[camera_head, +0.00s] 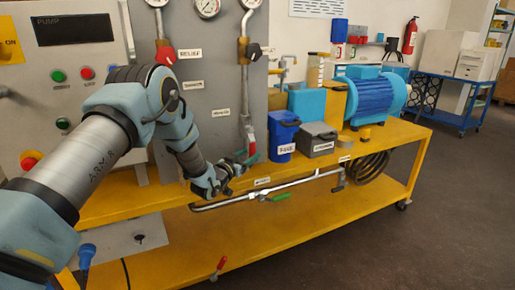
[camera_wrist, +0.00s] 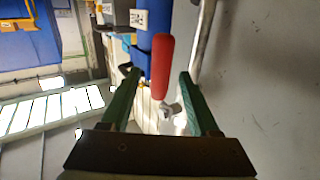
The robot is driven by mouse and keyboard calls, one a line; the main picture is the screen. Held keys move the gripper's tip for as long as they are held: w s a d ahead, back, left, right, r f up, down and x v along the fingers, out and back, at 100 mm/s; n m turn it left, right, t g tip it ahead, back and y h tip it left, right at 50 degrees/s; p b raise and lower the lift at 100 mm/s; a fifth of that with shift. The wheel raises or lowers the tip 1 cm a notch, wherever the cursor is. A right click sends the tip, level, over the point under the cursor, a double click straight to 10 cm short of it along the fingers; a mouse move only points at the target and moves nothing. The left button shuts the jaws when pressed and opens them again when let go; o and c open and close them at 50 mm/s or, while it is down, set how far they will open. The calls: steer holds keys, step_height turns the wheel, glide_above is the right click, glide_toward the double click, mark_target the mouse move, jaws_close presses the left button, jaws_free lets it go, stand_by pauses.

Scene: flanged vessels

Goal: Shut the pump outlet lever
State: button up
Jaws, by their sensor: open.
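A red lever handle (camera_wrist: 161,66) shows in the wrist view, with a metal stem at its lower end. My gripper (camera_wrist: 160,74) is open, with one green finger on each side of the handle and visible gaps to it. In the head view my gripper (camera_head: 246,159) is at the front of the grey panel, just below a red lever (camera_head: 249,134) on the vertical pipe. That lever points roughly downward along the pipe. The small label beside the pipe is too blurred to read, so I cannot tell its name for sure.
A blue bin (camera_head: 282,138) and a grey box (camera_head: 317,140) stand close right of my gripper on the yellow bench (camera_head: 390,137). A pipe with a green lever (camera_head: 281,197) runs along the bench front. A blue motor (camera_head: 373,98) stands further right.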

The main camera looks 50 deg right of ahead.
steer(key=x, duration=0.5)
steer(key=shift+d+p, duration=0.3)
steer(key=shift+d, duration=0.1)
steer(key=shift+w, duration=0.1)
jaws_close()
stand_by(1.0)
